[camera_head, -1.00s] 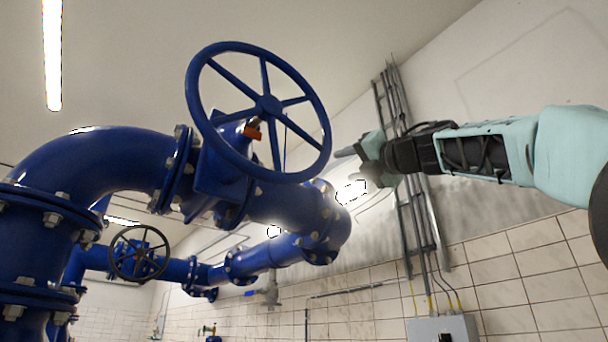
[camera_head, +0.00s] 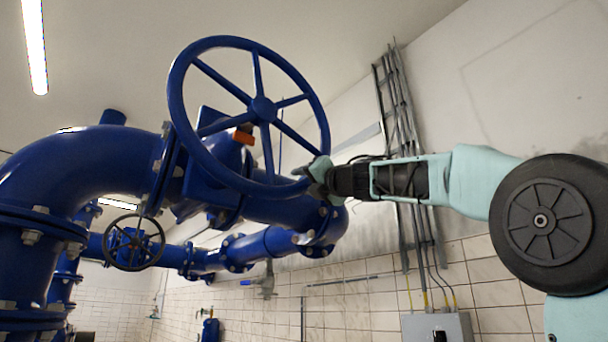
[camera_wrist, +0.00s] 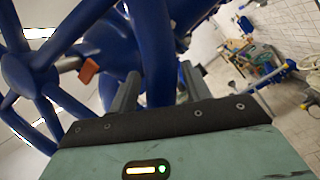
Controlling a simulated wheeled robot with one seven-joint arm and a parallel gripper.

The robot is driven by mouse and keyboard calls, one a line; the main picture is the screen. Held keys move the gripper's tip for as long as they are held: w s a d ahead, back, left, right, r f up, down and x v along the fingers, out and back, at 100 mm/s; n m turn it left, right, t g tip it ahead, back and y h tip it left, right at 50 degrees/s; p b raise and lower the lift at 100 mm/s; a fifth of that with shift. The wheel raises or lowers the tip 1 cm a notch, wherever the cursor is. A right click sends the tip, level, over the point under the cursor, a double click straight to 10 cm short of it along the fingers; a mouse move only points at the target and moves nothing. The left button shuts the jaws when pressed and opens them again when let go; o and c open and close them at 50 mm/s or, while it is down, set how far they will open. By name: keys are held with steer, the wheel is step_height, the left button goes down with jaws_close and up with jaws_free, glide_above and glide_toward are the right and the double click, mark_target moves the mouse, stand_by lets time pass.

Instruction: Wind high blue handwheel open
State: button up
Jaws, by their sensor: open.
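The high blue handwheel (camera_head: 262,109) is large, spoked and tilted, at the upper middle of the head view, mounted on a blue valve body with an orange tag (camera_head: 243,137) by its stem. In the wrist view the wheel's hub (camera_wrist: 28,74) is at the left, with the orange tag (camera_wrist: 88,70) beside it. My gripper (camera_head: 308,176) is at the wheel's lower right rim in the head view. In the wrist view my gripper (camera_wrist: 160,88) has its two fingers apart, with the blue rim ahead of or between them. Whether they touch the rim I cannot tell.
A smaller dark handwheel (camera_head: 134,243) is on the lower pipe at left. Thick blue pipes (camera_head: 90,170) run behind the high wheel. A grey conduit rack (camera_head: 405,150) climbs the wall behind my arm. A grey electrical box (camera_head: 437,327) is low on the tiled wall.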

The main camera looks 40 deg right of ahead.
steer(key=shift+w+r, duration=0.15)
steer(key=shift+w, duration=0.35)
jaws_close()
